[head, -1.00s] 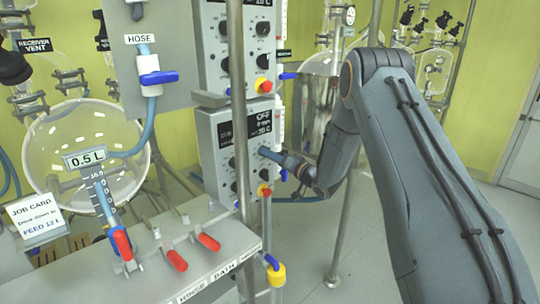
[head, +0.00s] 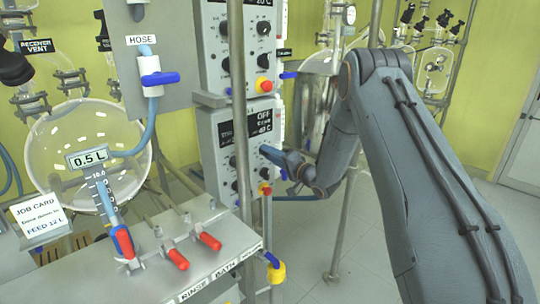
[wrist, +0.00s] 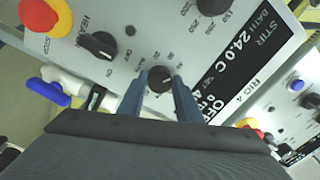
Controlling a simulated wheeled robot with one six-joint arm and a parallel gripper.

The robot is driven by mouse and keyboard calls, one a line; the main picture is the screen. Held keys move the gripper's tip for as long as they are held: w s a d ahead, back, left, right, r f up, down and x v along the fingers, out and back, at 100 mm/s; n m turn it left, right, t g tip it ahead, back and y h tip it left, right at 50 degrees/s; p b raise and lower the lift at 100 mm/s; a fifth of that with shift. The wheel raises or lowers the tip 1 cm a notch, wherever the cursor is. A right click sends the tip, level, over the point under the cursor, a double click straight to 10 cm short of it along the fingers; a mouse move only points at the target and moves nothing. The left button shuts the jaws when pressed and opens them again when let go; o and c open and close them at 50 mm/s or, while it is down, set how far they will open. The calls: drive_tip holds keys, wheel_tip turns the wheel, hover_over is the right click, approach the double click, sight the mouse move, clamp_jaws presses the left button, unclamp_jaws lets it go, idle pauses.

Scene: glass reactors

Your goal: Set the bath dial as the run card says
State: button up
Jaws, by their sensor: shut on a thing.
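My gripper (wrist: 160,86) is shut on a small black dial (wrist: 160,79) on a grey control box, one finger on each side of it. The dial has a numbered scale around it, too small to read surely. In the head view my gripper (head: 264,151) reaches the right side of the lower control box (head: 208,133) and hides the dial. The box's display (head: 260,124) shows OFF, with a bottom line that seems to read 40 C. In the wrist view the display (wrist: 212,88) has STIR and BATH lines, one reading 24.0 C. I see no card marked as the run card.
A black heater knob (wrist: 98,46) and a red-and-yellow stop button (wrist: 45,17) sit close beside the gripped dial. A second control box (head: 214,49) is above. A job card (head: 39,215) mentions FEED 12 L. Red-handled valves (head: 210,241) stand on a bench at front left.

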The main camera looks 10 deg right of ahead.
drive_tip(key=o, duration=1)
drive_tip(key=shift+a, duration=0.1)
drive_tip(key=shift+o, duration=0.2)
drive_tip(key=shift+s, duration=0.1)
drive_tip(key=v, duration=0.7)
drive_tip(key=shift+s+d+b, duration=0.3)
drive_tip(key=shift+b, duration=0.05)
